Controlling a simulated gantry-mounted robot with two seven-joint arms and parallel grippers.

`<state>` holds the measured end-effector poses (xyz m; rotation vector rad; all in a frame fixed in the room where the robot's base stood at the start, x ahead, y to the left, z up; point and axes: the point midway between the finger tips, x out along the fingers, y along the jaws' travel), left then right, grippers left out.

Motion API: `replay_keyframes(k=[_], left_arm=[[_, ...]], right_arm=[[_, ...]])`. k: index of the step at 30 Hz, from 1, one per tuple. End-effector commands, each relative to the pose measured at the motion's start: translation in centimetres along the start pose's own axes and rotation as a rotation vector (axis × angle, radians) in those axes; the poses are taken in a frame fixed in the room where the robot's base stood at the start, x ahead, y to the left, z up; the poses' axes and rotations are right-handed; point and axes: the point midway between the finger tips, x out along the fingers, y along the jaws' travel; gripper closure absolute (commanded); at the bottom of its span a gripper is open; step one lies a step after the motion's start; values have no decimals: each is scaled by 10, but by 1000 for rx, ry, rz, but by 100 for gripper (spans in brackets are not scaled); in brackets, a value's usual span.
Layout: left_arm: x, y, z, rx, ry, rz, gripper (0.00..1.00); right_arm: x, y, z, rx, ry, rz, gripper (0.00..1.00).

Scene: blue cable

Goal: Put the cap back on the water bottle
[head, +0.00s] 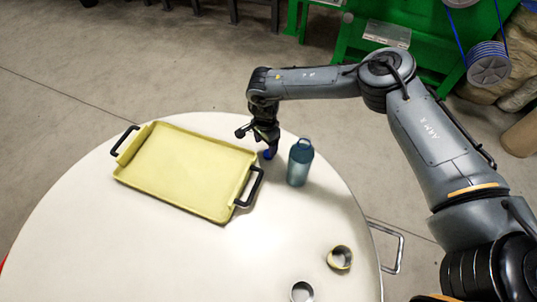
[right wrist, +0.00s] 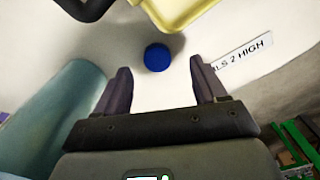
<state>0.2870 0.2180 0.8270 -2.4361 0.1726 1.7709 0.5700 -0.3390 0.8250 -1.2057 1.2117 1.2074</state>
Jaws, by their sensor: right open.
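A teal water bottle (head: 299,165) stands upright near the far right part of the round white table. Its side fills the left of the right wrist view (right wrist: 62,122). A small round blue cap (right wrist: 157,57) lies on the table just beyond my fingertips, roughly centred between them. In the head view the blue cap (head: 268,154) shows partly behind my right gripper (head: 266,146). My right gripper points down, open and empty, left of the bottle and apart from it. The fingers also show in the right wrist view (right wrist: 160,66). My left gripper is not in view.
A yellow tray (head: 185,170) with black handles lies left of my right gripper, its near handle close by. Two tape-like rings, one yellowish (head: 340,257) and one grey (head: 301,291), lie toward the table's front right. The table's front middle is clear.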

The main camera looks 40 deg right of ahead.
Motion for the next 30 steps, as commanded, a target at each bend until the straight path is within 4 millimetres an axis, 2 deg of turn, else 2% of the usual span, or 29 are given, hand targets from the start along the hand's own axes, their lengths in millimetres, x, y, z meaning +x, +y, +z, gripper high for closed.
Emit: replay_keyframes(k=[11,14,24,30], left_arm=[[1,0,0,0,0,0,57],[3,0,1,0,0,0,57],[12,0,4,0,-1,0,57],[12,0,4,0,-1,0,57]], right_arm=[[3,0,-1,0,0,0,29],[10,2,-3,0,0,0,29],[49,6,-10,0,1,0,29],[53,6,-11,0,0,0,29]])
